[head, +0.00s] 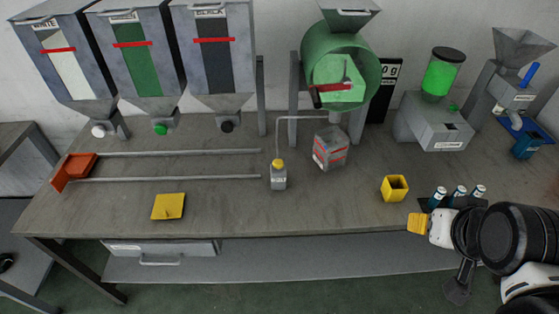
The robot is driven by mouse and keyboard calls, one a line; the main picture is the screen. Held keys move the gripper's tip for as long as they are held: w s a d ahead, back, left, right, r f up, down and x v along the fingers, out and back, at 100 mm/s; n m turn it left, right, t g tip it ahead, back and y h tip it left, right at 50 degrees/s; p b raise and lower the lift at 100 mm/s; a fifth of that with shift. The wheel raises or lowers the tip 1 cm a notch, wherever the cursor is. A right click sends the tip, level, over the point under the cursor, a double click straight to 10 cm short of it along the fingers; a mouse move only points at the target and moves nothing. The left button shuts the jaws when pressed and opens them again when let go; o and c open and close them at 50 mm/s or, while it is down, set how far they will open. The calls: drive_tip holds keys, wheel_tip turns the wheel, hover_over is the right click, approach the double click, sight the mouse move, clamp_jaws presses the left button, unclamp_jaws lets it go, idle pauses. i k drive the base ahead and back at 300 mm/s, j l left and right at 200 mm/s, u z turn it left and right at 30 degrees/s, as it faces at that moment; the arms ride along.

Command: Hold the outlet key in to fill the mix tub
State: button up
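My gripper (417,223) is at the lower right, near the table's front edge, with a yellow-orange block shape at its tip. I cannot tell whether this is its fingers or a held thing, nor whether it is open. A clear tub with red lines (330,150) stands under a green drum (318,52) with a red-tipped handle (335,89). An open yellow cup (395,188) stands up and left of my gripper, apart from it. A green button (453,106) shows on the grey dispenser (440,133). No part is clearly readable as the outlet key.
White, green and black hoppers (137,68) hang at the back left. An orange-red tray (80,168) sits at the left end of two rails (180,152). A yellow plate (168,207), a small bottle (278,180) and several small vials (458,194) stand on the table. The front middle is clear.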

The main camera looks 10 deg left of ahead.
sight(278, 163)
drive_tip(key=i+j, duration=0.15)
drive_tip(key=j, duration=0.45)
drive_tip(key=i+j+z, duration=0.1)
drive_tip(key=j, duration=0.55)
drive_tip(key=i+j, duration=0.1)
drive_tip(key=j, duration=0.5)
drive_tip(key=i+j+z, duration=0.1)
drive_tip(key=j, duration=0.55)
